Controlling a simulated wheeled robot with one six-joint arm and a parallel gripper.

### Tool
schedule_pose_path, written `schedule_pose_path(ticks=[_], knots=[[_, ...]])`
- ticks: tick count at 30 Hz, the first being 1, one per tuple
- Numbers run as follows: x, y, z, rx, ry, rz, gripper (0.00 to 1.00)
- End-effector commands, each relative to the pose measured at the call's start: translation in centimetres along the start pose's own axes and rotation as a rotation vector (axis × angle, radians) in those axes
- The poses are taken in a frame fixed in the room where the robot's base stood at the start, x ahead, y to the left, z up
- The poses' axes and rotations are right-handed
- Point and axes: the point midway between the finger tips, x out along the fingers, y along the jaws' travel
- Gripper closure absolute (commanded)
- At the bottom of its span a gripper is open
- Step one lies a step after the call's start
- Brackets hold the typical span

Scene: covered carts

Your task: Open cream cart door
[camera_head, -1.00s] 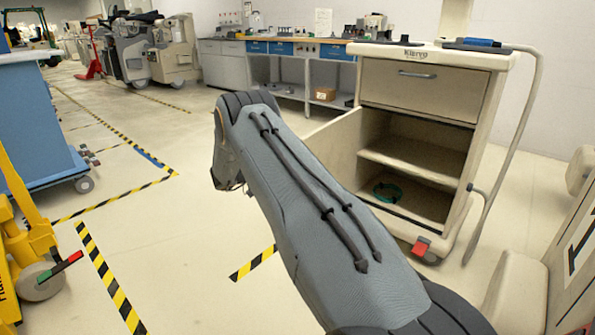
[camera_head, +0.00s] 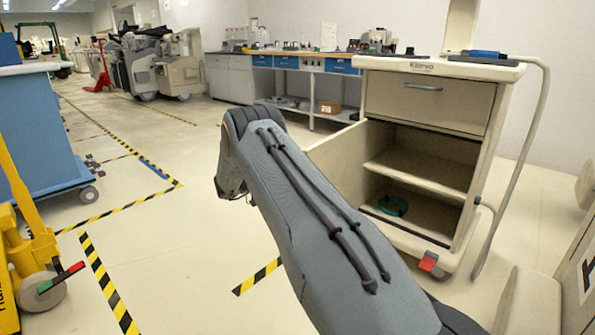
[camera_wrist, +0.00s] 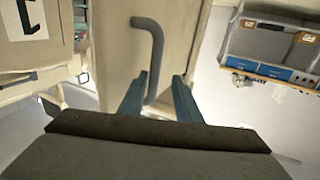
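The cream cart (camera_head: 435,97) stands right of centre in the head view. Its door (camera_head: 338,152) is swung out to the left, and the shelves inside are exposed. My arm hides the lower part of the door. In the wrist view, the cream door panel (camera_wrist: 115,50) carries a grey bent bar handle (camera_wrist: 156,55). My gripper (camera_wrist: 160,76) is open, with its two blue-grey fingers apart. The lower part of the handle shows between the fingers, with gaps on both sides. My gripper is hidden in the head view.
A teal coil (camera_head: 393,205) lies on the cart's bottom shelf. A closed drawer (camera_head: 425,97) is above. A blue cart (camera_head: 40,130) and a yellow jack (camera_head: 35,255) stand at left. A workbench (camera_head: 300,65) is behind. A cream object (camera_head: 525,300) is at lower right. The middle floor is clear.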

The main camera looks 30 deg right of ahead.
Motion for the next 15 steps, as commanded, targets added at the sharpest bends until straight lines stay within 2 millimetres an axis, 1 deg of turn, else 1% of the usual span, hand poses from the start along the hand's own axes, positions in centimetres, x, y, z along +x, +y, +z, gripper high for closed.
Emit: schedule_pose_path(ticks=[5,15], knots=[[-0.7,0.0,0.1,-0.001,0.0,-0.002,0.69],[-5.5,0.0,-0.1,0.0,0.001,0.002,0.69]])
